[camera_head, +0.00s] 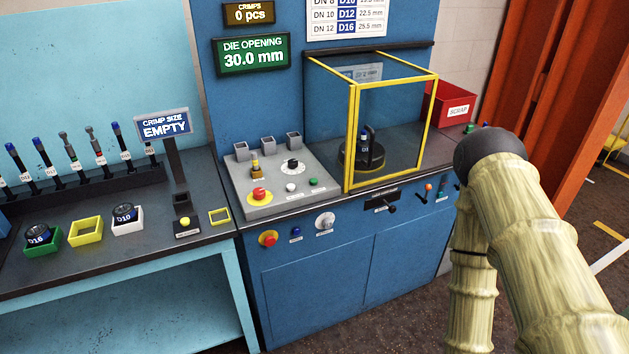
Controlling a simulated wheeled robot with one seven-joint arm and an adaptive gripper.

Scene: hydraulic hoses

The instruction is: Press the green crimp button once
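A small green button (313,182) sits on the sloped grey control panel (262,207) on top of the blue machine. A white button (291,188) is just left of it, and a red mushroom button (259,195) on a yellow base is farther left. A dial (292,166) is above the white button. The label by the green button is too small to read. My arm shows at the right, well apart from the panel. My gripper is not in view.
A yellow-framed guard (351,135) stands right of the panel around a black die holder (355,158). A red scrap bin (449,104) is behind it. The display (253,55) reads 30.0 mm, and the crimp counter (248,13) reads 0 pcs. The space above the panel's front is clear.

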